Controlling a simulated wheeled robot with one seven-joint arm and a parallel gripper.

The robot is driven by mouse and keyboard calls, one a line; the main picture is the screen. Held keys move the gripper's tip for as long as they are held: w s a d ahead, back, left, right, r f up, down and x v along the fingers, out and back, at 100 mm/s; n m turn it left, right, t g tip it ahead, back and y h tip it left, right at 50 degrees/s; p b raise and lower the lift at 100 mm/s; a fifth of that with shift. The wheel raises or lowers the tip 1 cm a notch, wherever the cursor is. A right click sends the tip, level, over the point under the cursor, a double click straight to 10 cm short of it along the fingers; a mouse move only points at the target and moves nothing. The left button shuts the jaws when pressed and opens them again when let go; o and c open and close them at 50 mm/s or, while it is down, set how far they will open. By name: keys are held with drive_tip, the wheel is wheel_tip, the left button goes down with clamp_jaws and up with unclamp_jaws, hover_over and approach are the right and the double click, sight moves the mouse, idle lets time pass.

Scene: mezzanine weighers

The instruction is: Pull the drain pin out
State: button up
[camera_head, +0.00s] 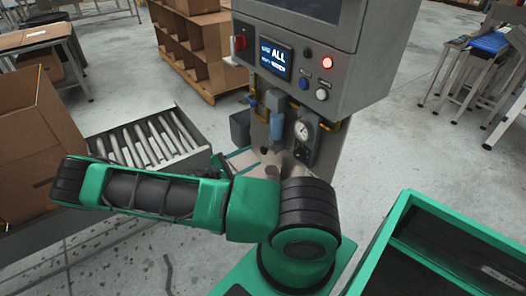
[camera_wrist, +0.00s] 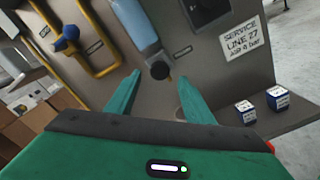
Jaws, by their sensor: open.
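A unit with a clear blue bowl (camera_wrist: 138,28) hangs on a grey machine panel. At its lower end is a dark round knob (camera_wrist: 159,70), which looks like the drain pin. My gripper (camera_wrist: 159,78) is open, its two green fingers pointing at the panel, one on each side of the knob. I cannot tell whether either finger touches it. In the head view the blue bowl (camera_head: 277,116) hangs below the machine's screen, left of a round gauge (camera_head: 303,130). My arm hides most of the gripper there.
A yellow pipe with a blue valve handle (camera_wrist: 66,40) is left of the bowl. Two small boxes (camera_wrist: 246,110) stand on a ledge at right. A roller conveyor (camera_head: 150,140) and cardboard box (camera_head: 35,140) are at left; a green bin (camera_head: 400,215) is at front right.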

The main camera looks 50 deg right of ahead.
sight(262, 152)
drive_tip(key=x, duration=0.7)
drive_tip(key=shift+c, duration=0.3)
clamp_jaws()
drive_tip(key=shift+v, duration=1.55)
drive_tip(key=shift+o, duration=0.3)
unclamp_jaws()
drive_tip(key=v, duration=1)
drive_tip(key=shift+a, duration=0.4)
